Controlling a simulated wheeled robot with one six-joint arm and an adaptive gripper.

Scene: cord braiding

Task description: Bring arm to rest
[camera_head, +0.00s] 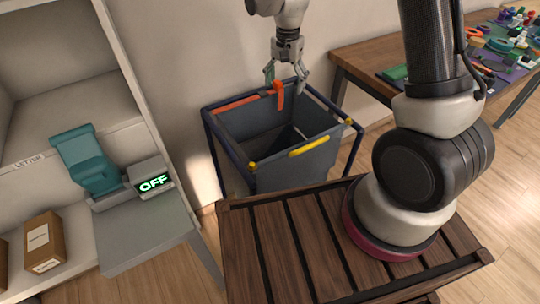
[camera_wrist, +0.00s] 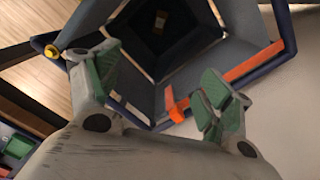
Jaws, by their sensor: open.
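My gripper (camera_head: 286,77) hangs over the back rim of a dark bin (camera_head: 310,165) in the head view. Its fingers are spread and nothing is between them. In the wrist view my gripper (camera_wrist: 158,95) shows two fingers with green pads, wide apart, with the bin (camera_wrist: 215,50) beyond them. A small pale item (camera_wrist: 161,20) lies at the bottom of the bin.
A blue frame with an orange clip (camera_head: 278,92) and yellow handle (camera_head: 309,147) surrounds the bin. A cluttered table (camera_head: 370,62) stands at back right.

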